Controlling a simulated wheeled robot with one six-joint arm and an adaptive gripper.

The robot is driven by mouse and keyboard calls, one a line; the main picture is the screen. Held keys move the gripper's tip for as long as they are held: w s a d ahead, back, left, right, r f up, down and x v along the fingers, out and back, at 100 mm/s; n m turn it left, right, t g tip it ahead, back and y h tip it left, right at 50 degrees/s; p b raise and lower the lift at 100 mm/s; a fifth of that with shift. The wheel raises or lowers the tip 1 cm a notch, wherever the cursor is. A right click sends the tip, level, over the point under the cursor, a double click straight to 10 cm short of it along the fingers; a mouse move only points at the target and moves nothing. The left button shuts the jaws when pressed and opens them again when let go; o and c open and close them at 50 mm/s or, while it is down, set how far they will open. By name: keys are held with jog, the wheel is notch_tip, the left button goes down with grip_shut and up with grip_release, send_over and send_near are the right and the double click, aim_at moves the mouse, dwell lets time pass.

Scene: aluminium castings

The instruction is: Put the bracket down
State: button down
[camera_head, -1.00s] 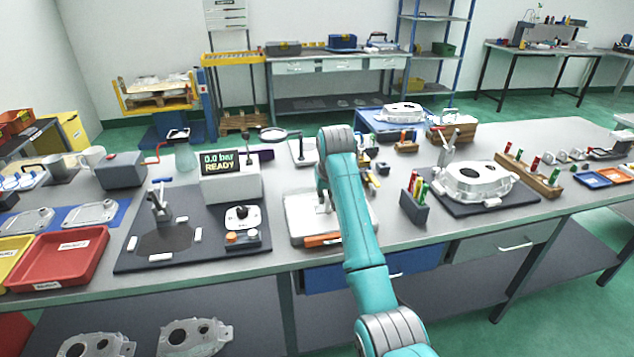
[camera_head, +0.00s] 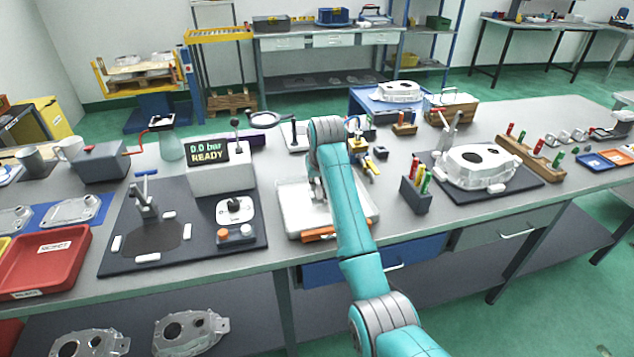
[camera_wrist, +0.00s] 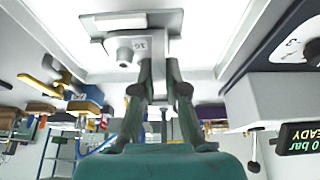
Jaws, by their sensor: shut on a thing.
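My gripper (camera_wrist: 158,68) shows at the top middle of the wrist view, its two fingers closed on a light grey bracket (camera_wrist: 130,46). The bracket has a flat plate and a round boss. In the head view my gripper (camera_head: 318,190) hangs over a white tray (camera_head: 290,218) at the middle of the bench, near the front edge. My arm hides most of the bracket there. The pale tray surface lies behind the bracket in the wrist view. I cannot tell whether the bracket touches it.
An orange bar (camera_head: 320,234) lies at the tray's front. Left stands a grey box with a "0.0 bar READY" display (camera_head: 208,151) on a dark mat (camera_head: 115,258). Right are a dark pen holder (camera_head: 414,196) and a casting (camera_head: 480,165) on a mat.

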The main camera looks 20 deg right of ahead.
jog(key=c, duration=1.2)
grip_release()
jog(key=shift+f, duration=0.1)
jog(key=v, duration=1.2)
jog(key=shift+s, duration=0.2)
